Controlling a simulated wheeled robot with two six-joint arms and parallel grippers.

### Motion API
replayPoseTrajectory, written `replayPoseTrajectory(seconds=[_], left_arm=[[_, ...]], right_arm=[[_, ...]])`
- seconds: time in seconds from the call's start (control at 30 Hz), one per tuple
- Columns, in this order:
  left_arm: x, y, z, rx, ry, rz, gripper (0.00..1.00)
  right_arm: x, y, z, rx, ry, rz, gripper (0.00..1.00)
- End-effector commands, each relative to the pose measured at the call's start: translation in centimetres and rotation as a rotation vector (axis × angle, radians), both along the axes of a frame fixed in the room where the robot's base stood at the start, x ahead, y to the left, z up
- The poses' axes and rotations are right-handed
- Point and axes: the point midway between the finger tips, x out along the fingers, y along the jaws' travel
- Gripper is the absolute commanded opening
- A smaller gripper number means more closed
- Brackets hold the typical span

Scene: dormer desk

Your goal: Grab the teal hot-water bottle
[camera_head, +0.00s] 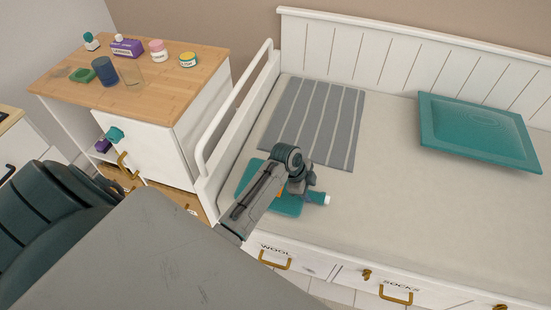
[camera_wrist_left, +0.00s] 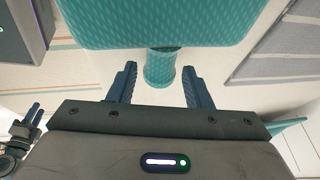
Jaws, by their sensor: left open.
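The teal hot-water bottle (camera_head: 284,206) lies on the bed near its front left corner, partly hidden by my left arm. In the head view the left wrist (camera_head: 298,172) is over the bottle.
A grey striped blanket (camera_head: 312,120) lies behind the bottle, and a teal pillow (camera_head: 475,130) lies at right. A white bed rail (camera_head: 235,105) stands at left. A wooden-topped cabinet (camera_head: 150,100) holds several small containers. The middle of the mattress (camera_head: 400,210) is clear.

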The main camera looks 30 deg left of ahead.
Motion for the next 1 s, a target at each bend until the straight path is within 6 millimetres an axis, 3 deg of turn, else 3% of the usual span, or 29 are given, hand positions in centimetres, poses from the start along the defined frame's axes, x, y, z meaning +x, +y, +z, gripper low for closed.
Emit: replayPoseTrajectory(seconds=[0.2, 0.53, 0.77, 1.0], left_arm=[[0.9, -0.9, -3.0, -0.001, 0.003, 0.001, 0.45], [1.0, -1.1, -3.6, 0.001, 0.0, 0.0, 0.45], [1.0, -1.0, -3.6, 0.001, 0.002, 0.001, 0.0], [1.1, -1.0, -3.5, 0.002, -0.002, 0.0, 0.0]], right_arm=[[-0.1, 0.0, 0.0, 0.0, 0.005, 0.001, 0.36], [0.2, 0.0, 0.5, -0.001, -0.001, 0.001, 0.36], [0.2, 0.0, 0.5, -0.001, -0.002, 0.001, 0.36], [0.2, 0.0, 0.5, -0.001, -0.002, 0.001, 0.36]])
